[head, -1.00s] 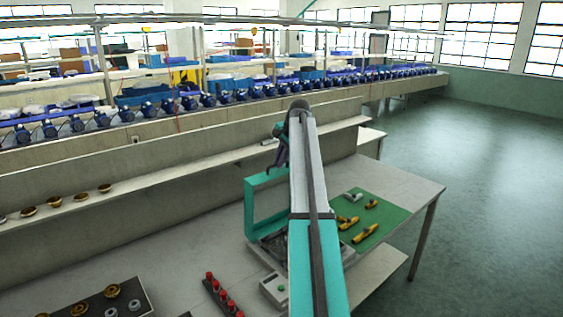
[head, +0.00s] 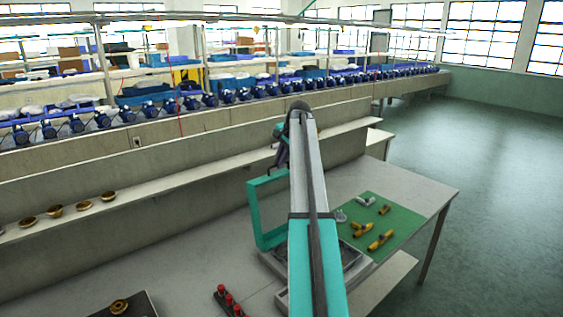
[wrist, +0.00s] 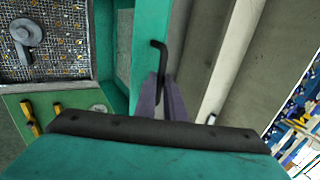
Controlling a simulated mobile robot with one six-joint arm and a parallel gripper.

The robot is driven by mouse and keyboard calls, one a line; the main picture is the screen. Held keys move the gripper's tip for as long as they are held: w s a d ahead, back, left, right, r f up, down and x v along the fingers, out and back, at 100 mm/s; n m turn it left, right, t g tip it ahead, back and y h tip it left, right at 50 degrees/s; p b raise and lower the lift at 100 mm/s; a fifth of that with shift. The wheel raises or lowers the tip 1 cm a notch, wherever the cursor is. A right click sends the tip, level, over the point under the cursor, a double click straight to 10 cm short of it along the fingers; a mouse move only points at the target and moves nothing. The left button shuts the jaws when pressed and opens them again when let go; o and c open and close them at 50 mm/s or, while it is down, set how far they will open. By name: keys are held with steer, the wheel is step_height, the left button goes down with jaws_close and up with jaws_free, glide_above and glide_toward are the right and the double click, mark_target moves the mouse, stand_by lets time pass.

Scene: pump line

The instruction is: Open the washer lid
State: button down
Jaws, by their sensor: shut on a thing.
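The washer's teal lid (head: 254,215) is an open frame and stands raised along the back left edge of the washer (head: 271,267). In the wrist view its teal edge (wrist: 149,35) runs beside a black hooked handle (wrist: 161,52). My gripper (wrist: 168,84) is shut on this handle, with the bent end sticking out past the jaws. In the head view my gripper (head: 277,160) is at the top of the lid, partly hidden by my arm. The washer's basin (wrist: 60,45) is uncovered in the wrist view, with a patterned floor and a grey round part in it.
A green mat (head: 402,218) with several brass fittings (head: 380,240) and grey ones lies right of the washer. Red-topped parts (head: 230,300) stand in front left. A shelf (head: 150,190) with brass cups runs behind. Open floor (head: 500,200) lies right of the table.

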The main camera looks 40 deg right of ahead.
steer(key=shift+w+r, duration=0.1)
steer(key=shift+r, duration=0.05)
steer(key=c, duration=1.9)
jaws_free()
steer(key=shift+o, duration=0.3)
steer(key=b+v, duration=0.3)
steer(key=v, duration=1.1)
steer(key=shift+b, duration=0.35)
